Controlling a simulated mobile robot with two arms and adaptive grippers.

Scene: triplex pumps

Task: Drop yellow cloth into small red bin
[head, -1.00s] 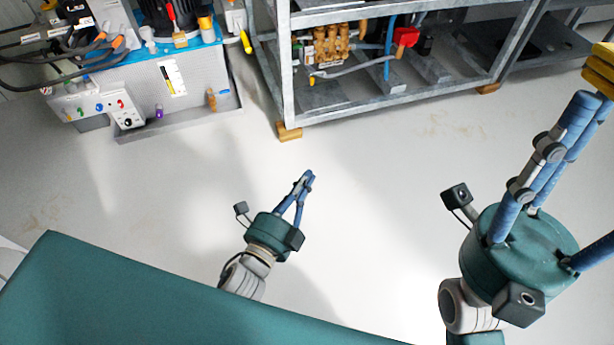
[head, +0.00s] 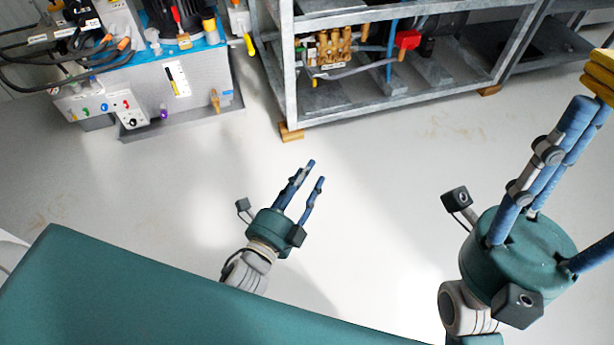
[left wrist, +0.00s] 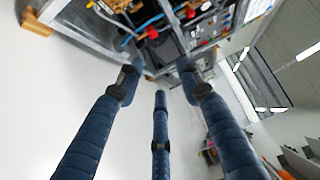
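The yellow cloth (head: 600,76), a folded stack, shows at the upper right edge of the head view, partly cut off. It is at the fingertips of my right gripper (head: 588,112), with only floor and shelving seen behind it. My right gripper appears shut on it; one of its fingers runs out of frame. My left gripper (head: 317,170) is open and empty above the bare floor, its fingers apart. The left wrist view shows its spread fingers (left wrist: 161,85) with nothing between them. I see no small red bin in either view.
A grey metal rack (head: 400,98) with a brass pump (head: 334,45) and a red part (head: 408,39) stands at the back. A machine with a control box (head: 105,106) is at the upper left. A teal surface (head: 150,290) fills the lower left. The middle floor is clear.

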